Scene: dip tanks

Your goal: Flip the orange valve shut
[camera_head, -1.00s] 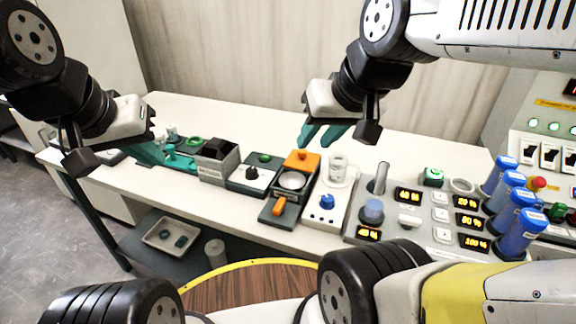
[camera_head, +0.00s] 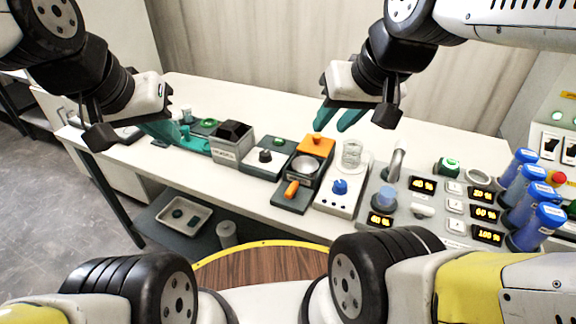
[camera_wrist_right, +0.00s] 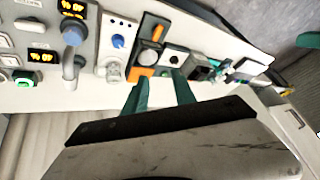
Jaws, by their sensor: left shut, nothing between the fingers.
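A small orange lever (camera_head: 291,189) sits at the front of a dark base, before a round silver dish (camera_head: 305,166) and an orange block (camera_head: 316,145). The lever (camera_wrist_right: 157,33) and the orange block (camera_wrist_right: 147,57) also show in the right wrist view. My right gripper (camera_head: 337,118) is open and empty, its teal fingers apart above and behind the orange block; both fingers show in the wrist view (camera_wrist_right: 160,89). My left gripper (camera_head: 188,138) is shut and empty over the left end of the bench, well away from the lever. Neither gripper touches the lever.
A grey box (camera_head: 231,143) and a black-knob unit (camera_head: 264,158) stand left of the lever. A blue-knob unit (camera_head: 339,188) with a glass (camera_head: 352,152) and a display panel stand right. Blue-capped cylinders (camera_head: 537,228) stand far right. The bench's back strip is clear.

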